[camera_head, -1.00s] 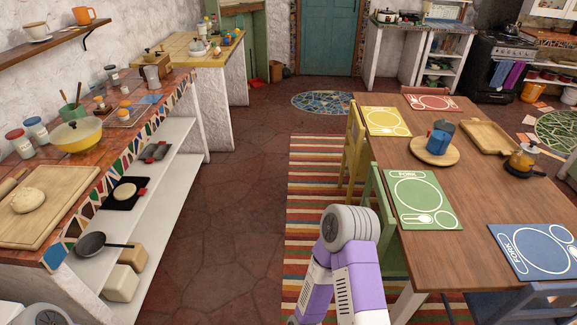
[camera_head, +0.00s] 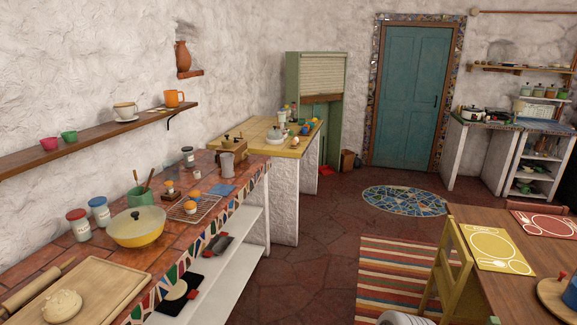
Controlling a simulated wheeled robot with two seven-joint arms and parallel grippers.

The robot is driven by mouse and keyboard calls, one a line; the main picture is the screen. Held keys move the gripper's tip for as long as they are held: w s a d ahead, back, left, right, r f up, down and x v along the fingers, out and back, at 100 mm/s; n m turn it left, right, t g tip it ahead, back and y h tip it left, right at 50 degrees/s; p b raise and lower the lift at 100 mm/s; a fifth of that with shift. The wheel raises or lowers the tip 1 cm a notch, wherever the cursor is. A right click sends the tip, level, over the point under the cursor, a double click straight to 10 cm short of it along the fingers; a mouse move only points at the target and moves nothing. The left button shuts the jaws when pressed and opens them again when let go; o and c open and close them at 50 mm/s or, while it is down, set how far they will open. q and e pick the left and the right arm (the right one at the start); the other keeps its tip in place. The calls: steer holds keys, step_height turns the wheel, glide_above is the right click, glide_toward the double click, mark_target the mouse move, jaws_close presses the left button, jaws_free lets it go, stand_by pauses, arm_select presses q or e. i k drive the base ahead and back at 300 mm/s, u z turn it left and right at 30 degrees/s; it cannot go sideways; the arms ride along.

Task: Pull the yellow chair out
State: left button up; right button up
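The yellow chair (camera_head: 458,268) stands at the left side of the wooden table (camera_head: 510,299), at the right of the view. Its back faces left and stands close against the table edge; its seat is hidden under the tabletop. A yellow placemat (camera_head: 496,250) lies on the table beside it. The rounded top of a grey part of my own arm shows at the bottom edge, left of the chair's lower part. Neither of my grippers is in view.
A striped rug (camera_head: 400,275) lies on the floor left of the chair. The tiled counter (camera_head: 120,248) runs along the left wall. Open floor (camera_head: 310,255) lies between counter and rug. A round mosaic mat (camera_head: 403,201) lies before the teal door (camera_head: 411,97).

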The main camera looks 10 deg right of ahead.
mark_target(463, 301)
steer(key=z, duration=0.25)
steer(key=i, duration=2.1)
steer(key=z, duration=1.15)
steer(key=i, duration=1.25)
steer(key=z, duration=1.9)
steer(key=i, duration=0.55)
steer(key=z, duration=0.45)
